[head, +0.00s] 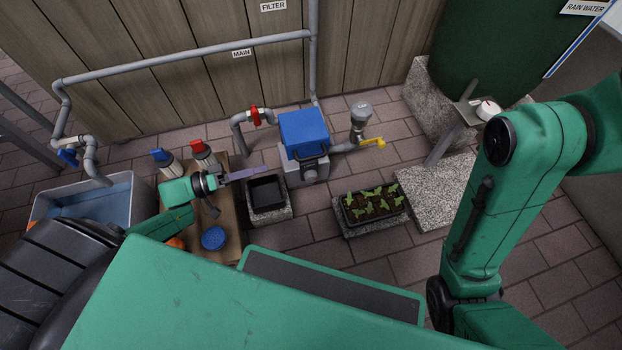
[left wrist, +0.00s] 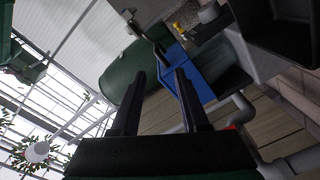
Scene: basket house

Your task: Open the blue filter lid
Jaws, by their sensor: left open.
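The blue filter lid (head: 304,127) sits closed on top of a grey filter box (head: 308,169), in the middle of the head view. My left gripper (head: 260,171) is open and empty, to the left of the box and a little short of it, with its fingers pointing right toward the box. In the left wrist view the blue lid (left wrist: 203,75) shows beyond the two dark fingers of my left gripper (left wrist: 158,80), apart from them as far as I can tell. My right arm comes in from the right in the head view; its gripper is out of sight.
A black tray (head: 266,192) on a stone block stands below my left gripper. A wooden table (head: 228,247) holds red- and blue-topped cartridges. A red-handled valve (head: 255,115) and a yellow tap (head: 373,142) flank the box. A seedling tray (head: 374,204) stands at right.

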